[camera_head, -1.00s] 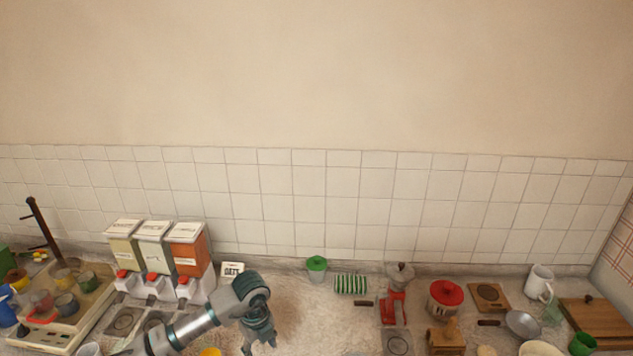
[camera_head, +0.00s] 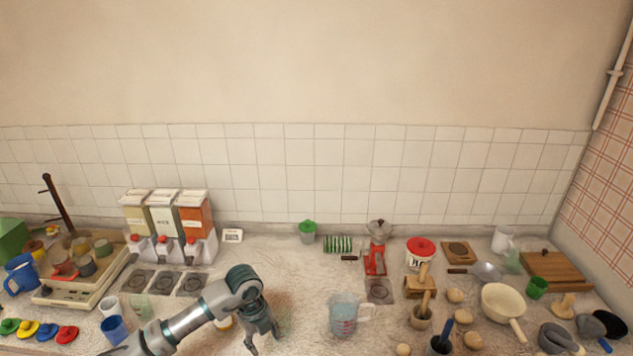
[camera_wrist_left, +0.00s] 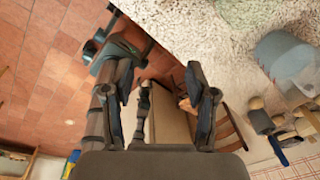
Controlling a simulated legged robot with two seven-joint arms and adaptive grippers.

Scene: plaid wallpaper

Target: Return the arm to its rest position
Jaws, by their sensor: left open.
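My left arm comes in from the lower left of the head view. Its gripper (camera_head: 263,338) hangs downward over the speckled counter, left of the clear measuring jug (camera_head: 343,316). In the left wrist view the gripper (camera_wrist_left: 165,105) has its two fingers apart, with nothing between them. Behind the fingers I see the tiled floor, part of my own body and the counter's edge. My right gripper cannot be made out in the head view.
A red coffee grinder (camera_head: 376,255), a cream pan (camera_head: 503,301) and wooden pestles crowd the right. Bare counter (camera_head: 275,265) lies behind my gripper.

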